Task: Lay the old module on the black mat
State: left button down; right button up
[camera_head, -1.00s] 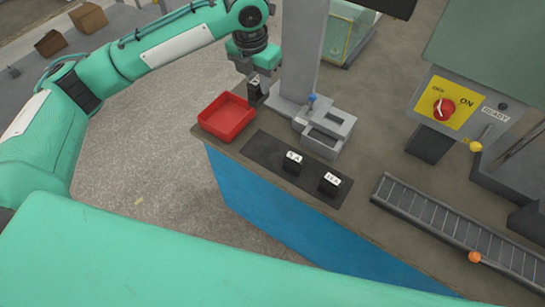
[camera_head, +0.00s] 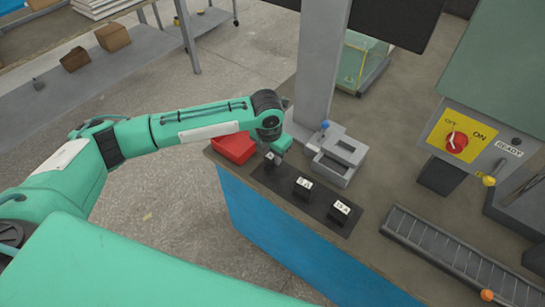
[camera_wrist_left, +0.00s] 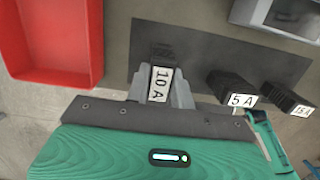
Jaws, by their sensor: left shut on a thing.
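My left gripper (camera_head: 272,156) is shut on a black module labelled 10 A (camera_wrist_left: 160,84), over the left end of the black mat (camera_head: 282,186). In the wrist view the module stands between the two grey fingers, with the mat (camera_wrist_left: 205,62) behind it. I cannot tell whether the module touches the mat. Two other black modules stand on the mat to the right, one labelled 5 A (camera_head: 302,189) and one labelled 15 A (camera_head: 339,213). They also show in the wrist view, 5 A (camera_wrist_left: 232,88) and 15 A (camera_wrist_left: 288,98). My right gripper is not in view.
A red tray (camera_head: 233,147) sits just left of the mat, partly behind my arm. A grey fixture (camera_head: 340,160) with an open pocket stands behind the mat. A grey post (camera_head: 318,70) rises behind. A roller conveyor (camera_head: 450,252) and a yellow switch panel (camera_head: 447,148) are at the right.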

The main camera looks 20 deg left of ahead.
pick_arm(q)
jog(key=shift+f, duration=0.9)
jog(key=c, duration=1.2)
grip_release()
jog(key=shift+f, duration=0.15)
